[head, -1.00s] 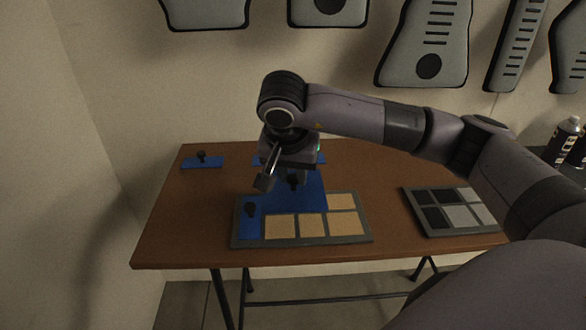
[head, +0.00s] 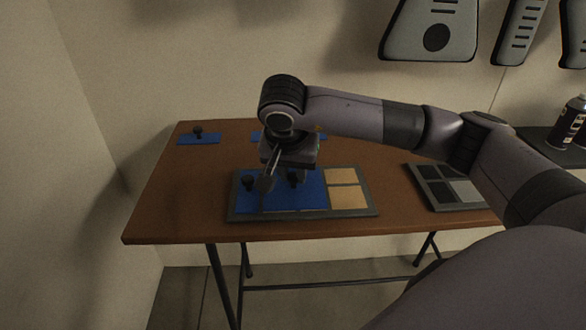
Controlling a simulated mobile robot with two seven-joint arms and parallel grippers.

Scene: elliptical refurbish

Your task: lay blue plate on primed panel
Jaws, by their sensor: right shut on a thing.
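The primed panel (head: 375,212) is a grey-framed board with tan squares, lying on the brown table. A blue plate (head: 310,197) with a dark knob lies over the middle of the panel, level with it; I cannot tell whether it touches or hovers just above. My right gripper (head: 293,179) points down and is shut on this plate's knob, partly hiding the plate. Another blue plate (head: 246,203) with a dark knob covers the panel's left end. Tan squares show at the panel's right, with thin slivers along the front. My left gripper is out of view.
A small blue plate with a knob (head: 198,137) lies at the table's back left. Another blue piece (head: 257,136) is half hidden behind my gripper. A board of grey and black squares (head: 436,203) lies at right. The table's (head: 170,200) left side is clear.

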